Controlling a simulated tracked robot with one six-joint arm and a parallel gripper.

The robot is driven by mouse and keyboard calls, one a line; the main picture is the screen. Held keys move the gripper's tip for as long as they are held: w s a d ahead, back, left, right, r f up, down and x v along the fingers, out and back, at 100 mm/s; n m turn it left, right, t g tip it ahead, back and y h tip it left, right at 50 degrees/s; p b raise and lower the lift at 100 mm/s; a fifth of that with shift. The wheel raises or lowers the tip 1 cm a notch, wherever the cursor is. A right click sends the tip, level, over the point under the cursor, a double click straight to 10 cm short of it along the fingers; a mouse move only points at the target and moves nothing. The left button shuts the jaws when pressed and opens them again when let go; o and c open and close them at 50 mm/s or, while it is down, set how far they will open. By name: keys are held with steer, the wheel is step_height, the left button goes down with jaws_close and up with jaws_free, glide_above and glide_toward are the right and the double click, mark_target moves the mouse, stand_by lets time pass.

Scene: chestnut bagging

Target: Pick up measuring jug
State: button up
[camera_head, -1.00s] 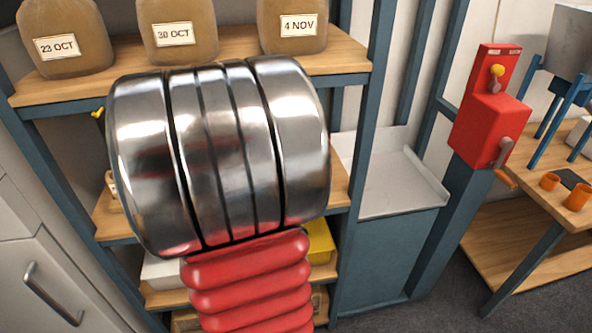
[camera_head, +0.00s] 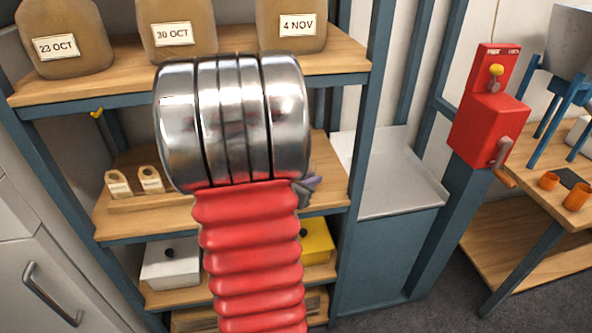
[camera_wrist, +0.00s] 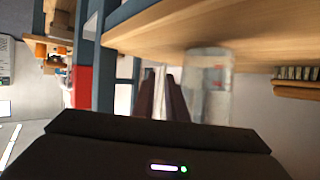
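The measuring jug (camera_wrist: 209,88) is a clear cylinder with red markings, slightly blurred in the wrist view. That view looks upside down, so the jug seems to hang from the wooden shelf (camera_wrist: 160,38) on which it stands. My gripper (camera_wrist: 161,76) shows two dark fingers with a gap between them. It is open and holds nothing. The jug is just right of the fingers in that view, outside the gap; I cannot tell whether they touch. In the head view my wrist and red arm hide the jug and most of the gripper.
The middle shelf (camera_head: 130,218) also holds small tagged wooden pieces (camera_head: 150,180). Dated sacks (camera_head: 178,28) stand on the upper shelf; a white box (camera_head: 168,265) and yellow box (camera_head: 318,240) sit below. A shelf post (camera_head: 360,130) and red machine (camera_head: 488,120) stand to the right.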

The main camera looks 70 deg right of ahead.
steer(key=shift+x, duration=2.55)
jaws_close()
steer(key=shift+r, duration=0.25)
step_height(320, 180, up, 10)
steer(key=shift+f, duration=0.2)
stand_by(0.8)
stand_by(0.6)
